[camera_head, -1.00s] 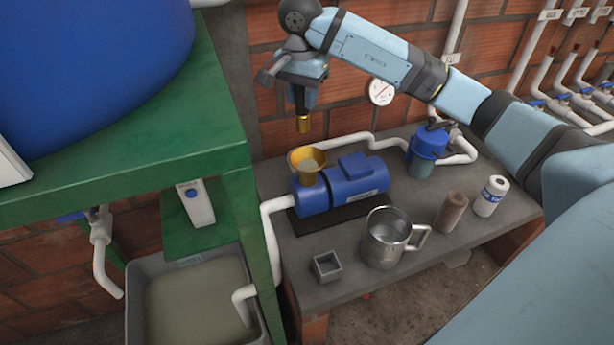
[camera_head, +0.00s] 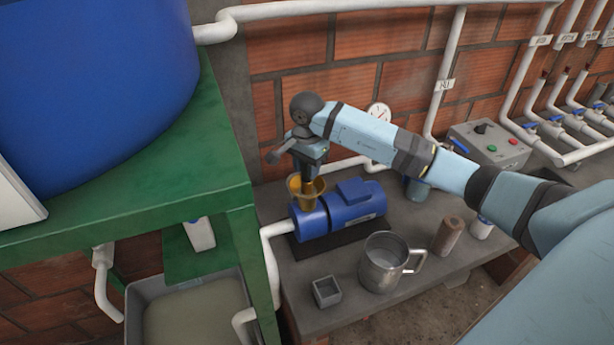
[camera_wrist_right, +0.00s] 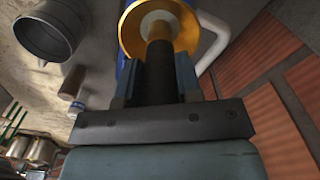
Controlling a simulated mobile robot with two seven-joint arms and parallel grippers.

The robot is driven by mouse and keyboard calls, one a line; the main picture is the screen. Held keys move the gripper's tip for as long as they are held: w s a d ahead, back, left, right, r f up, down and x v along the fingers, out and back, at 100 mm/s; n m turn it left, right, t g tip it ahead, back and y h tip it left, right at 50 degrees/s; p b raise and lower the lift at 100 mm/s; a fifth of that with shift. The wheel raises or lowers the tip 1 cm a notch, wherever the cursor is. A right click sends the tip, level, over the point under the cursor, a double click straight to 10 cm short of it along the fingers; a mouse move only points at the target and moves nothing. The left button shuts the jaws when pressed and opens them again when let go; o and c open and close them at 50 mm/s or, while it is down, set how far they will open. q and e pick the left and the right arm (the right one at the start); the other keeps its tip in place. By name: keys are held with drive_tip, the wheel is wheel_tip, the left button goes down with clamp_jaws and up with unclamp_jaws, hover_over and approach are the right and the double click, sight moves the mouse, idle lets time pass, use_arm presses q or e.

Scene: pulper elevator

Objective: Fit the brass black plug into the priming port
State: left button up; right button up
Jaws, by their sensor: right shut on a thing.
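My right gripper (camera_head: 309,178) is shut on the plug (camera_wrist_right: 159,65). In the right wrist view the plug's black end stands between the two fingers. The brass funnel-shaped port (camera_head: 294,188) sits on top of the blue pump (camera_head: 350,214). The plug points down into the funnel mouth, its lower end mostly hidden by the rim and gripper. The funnel also shows as a gold ring around a pale centre beyond the plug in the right wrist view (camera_wrist_right: 129,36). I cannot tell whether the plug touches the port's seat. My left gripper is not in view.
A metal jug (camera_head: 379,266), a small grey square cup (camera_head: 326,292) and a brown cylinder (camera_head: 448,236) stand on the grey bench in front of the pump. A green stand (camera_head: 150,205) with a blue tank is at left. A white pipe (camera_head: 268,255) runs beside the pump.

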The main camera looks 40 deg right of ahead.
sight(306, 182)
wheel_tip(306, 182, down, 4)
drive_tip(key=shift+p, duration=0.35)
drive_tip(key=shift+f, duration=0.1)
drive_tip(key=shift+f+b, duration=0.15)
drive_tip(key=shift+b, duration=0.15)
drive_tip(key=o, duration=1)
drive_tip(key=shift+c, duration=0.2)
drive_tip(key=shift+r, duration=0.2)
